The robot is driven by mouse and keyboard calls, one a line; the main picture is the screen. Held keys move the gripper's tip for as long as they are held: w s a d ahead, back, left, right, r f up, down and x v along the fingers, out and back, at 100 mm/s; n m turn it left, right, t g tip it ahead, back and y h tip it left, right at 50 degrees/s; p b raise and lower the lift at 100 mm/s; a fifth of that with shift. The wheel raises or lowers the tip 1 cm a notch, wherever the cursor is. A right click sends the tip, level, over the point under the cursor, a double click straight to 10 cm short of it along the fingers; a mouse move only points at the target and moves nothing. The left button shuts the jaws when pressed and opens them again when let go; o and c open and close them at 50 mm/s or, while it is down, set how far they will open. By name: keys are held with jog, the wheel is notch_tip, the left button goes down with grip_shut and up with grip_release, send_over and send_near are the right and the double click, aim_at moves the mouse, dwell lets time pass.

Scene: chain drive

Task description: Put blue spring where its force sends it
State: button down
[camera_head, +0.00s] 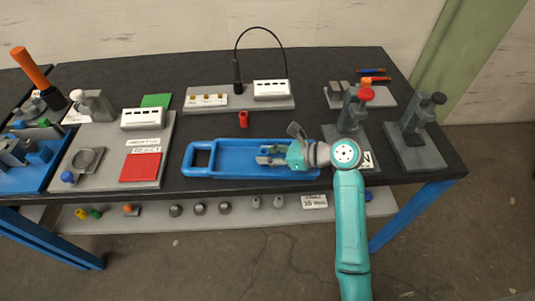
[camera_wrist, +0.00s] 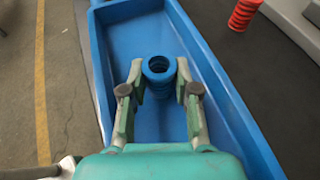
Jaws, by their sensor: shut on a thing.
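The blue spring (camera_wrist: 158,74) stands upright between the two fingers of my gripper (camera_wrist: 158,88) in the wrist view. My gripper is shut on it, low inside the blue tray (camera_wrist: 222,90). In the head view my gripper (camera_head: 270,155) is over the right part of the blue tray (camera_head: 203,172), and the spring is hard to make out against it. At the left, a grey station plate (camera_head: 105,183) bears a red pad (camera_head: 140,167) with a label that seems to read "REJECT". A green pad (camera_head: 156,100) lies behind it.
A red spring (camera_head: 243,119) stands behind the tray; it also shows in the wrist view (camera_wrist: 244,13). A grey plate with a meter box (camera_head: 272,89) and a cable is at the back. Two presses (camera_head: 353,108) (camera_head: 414,120) stand at the right. Several small parts lie on the lower shelf (camera_head: 250,222).

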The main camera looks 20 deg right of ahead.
jog(key=shift+f, duration=0.1)
jog(key=c, duration=0.9)
grip_release()
jog(key=shift+o, duration=0.2)
jog(key=v, duration=1.2)
jog(key=shift+s, duration=0.15)
